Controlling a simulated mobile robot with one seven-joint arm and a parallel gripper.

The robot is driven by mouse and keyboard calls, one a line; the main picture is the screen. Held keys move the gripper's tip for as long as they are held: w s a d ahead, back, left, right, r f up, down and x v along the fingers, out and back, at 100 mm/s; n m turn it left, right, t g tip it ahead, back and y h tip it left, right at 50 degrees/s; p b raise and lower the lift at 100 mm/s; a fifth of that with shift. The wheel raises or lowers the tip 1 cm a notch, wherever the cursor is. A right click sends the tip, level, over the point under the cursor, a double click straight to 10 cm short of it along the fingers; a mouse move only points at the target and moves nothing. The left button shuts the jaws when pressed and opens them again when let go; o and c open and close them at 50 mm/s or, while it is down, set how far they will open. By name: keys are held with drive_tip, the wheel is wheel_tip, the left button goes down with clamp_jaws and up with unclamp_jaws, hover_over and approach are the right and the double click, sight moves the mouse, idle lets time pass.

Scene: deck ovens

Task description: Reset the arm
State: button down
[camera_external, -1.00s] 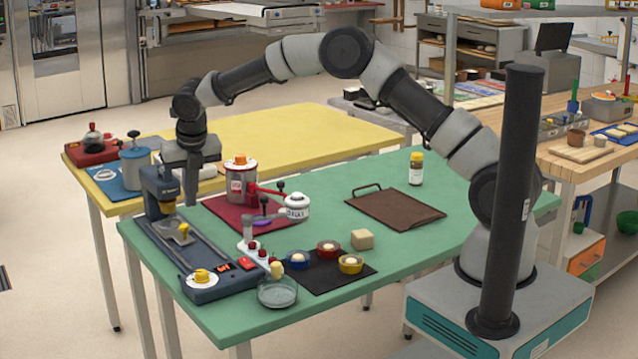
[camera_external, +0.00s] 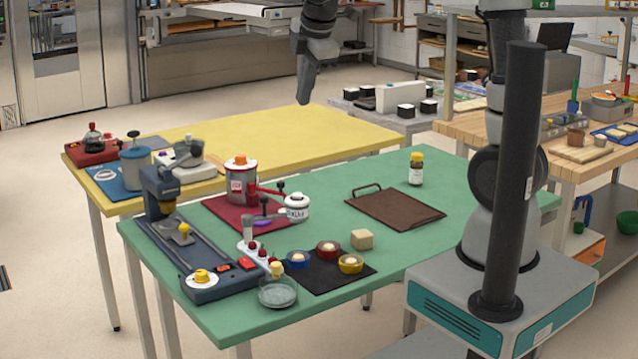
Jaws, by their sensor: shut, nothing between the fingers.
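My gripper (camera_external: 304,98) hangs high in the air, pointing down, in front of the far edge of the yellow table (camera_external: 290,125) in the picture. It looks shut and holds nothing. The middle of my arm is out of the frame at the top. My base stands at the right, beside the green table (camera_external: 340,192).
The green table bears a blue press device (camera_external: 160,190), a grey canister (camera_external: 240,185), a brown tray (camera_external: 395,210), a yellow-capped bottle (camera_external: 416,170), a black mat with small bowls (camera_external: 350,264) and a glass dish (camera_external: 277,292). A wooden bench (camera_external: 570,170) stands right.

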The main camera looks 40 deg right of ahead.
drive_tip(key=s+d+m, duration=0.3)
drive_tip(key=s+m, duration=0.2)
drive_tip(key=s, duration=0.2)
drive_tip(key=s+d+m+p, duration=0.1)
drive_tip(key=s+d+m, duration=0.2)
drive_tip(key=s+m, duration=0.3)
drive_tip(key=s+d+m+t+p, duration=0.1)
drive_tip(key=s+d+m, duration=0.2)
drive_tip(key=s+m, duration=0.2)
drive_tip(key=s+r, duration=0.1)
drive_tip(key=s, duration=0.2)
drive_tip(key=shift+s+d+m+y, duration=0.25)
drive_tip(key=shift+s+m+y, duration=0.05)
drive_tip(key=shift+s+y, duration=0.1)
drive_tip(key=shift+f, duration=0.1)
wheel_tip(320, 180, down, 28)
drive_tip(key=b, duration=2.8)
drive_tip(key=shift+f, duration=0.2)
